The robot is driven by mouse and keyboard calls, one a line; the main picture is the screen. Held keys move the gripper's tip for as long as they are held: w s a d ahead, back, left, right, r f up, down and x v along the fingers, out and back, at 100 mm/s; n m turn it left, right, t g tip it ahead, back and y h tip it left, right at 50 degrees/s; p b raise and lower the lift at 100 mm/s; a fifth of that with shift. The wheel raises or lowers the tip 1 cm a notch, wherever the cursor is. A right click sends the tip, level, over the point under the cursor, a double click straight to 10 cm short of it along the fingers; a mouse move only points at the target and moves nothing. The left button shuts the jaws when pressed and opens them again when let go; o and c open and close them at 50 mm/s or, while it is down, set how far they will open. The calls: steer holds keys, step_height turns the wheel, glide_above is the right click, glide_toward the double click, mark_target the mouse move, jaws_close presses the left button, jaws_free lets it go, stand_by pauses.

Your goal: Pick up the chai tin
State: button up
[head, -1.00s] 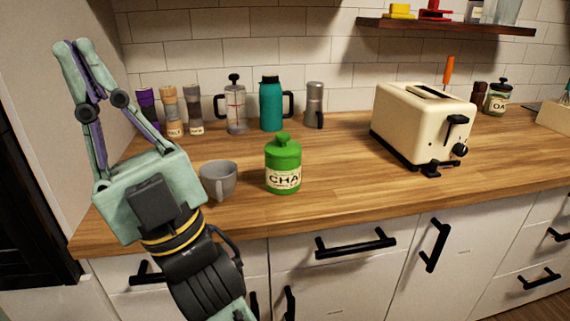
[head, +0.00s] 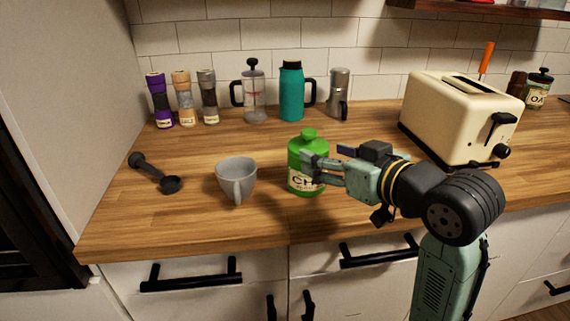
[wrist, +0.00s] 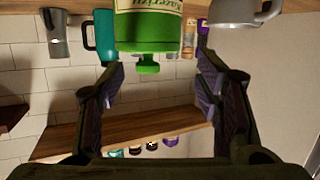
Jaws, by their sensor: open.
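The chai tin (head: 307,181) is green with a knobbed lid and a pale label, upright on the wooden counter. My gripper (head: 324,155) comes in level from the right at the tin's upper body. One finger overlaps the tin's front in the head view and hides part of the label; the other shows at its right. In the wrist view, which is upside down, the tin (wrist: 148,32) is ahead, between the lines of the two spread fingers (wrist: 160,68). The fingers are open, with nothing gripped. I cannot tell if one touches the tin.
A grey mug (head: 235,178) stands close left of the tin, and a black scoop (head: 156,172) lies farther left. A teal flask (head: 291,92), a French press (head: 254,95) and several grinders stand along the back wall. A cream toaster (head: 455,120) is at right.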

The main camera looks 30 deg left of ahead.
steer(key=shift+o, duration=1.4)
steer(key=d+f+h, duration=0.1)
steer(key=d+f, duration=0.1)
steer(key=d, duration=0.1)
steer(key=shift+f+g, duration=0.15)
steer(key=shift+g, duration=0.25)
steer(key=o, duration=0.4)
steer(key=x, duration=0.4)
steer(key=shift+a+f+p, duration=0.2)
steer(key=shift+f+p, duration=0.05)
steer(key=shift+p, duration=0.15)
steer(key=shift+p+x, duration=0.95)
steer(key=shift+x, duration=2.1)
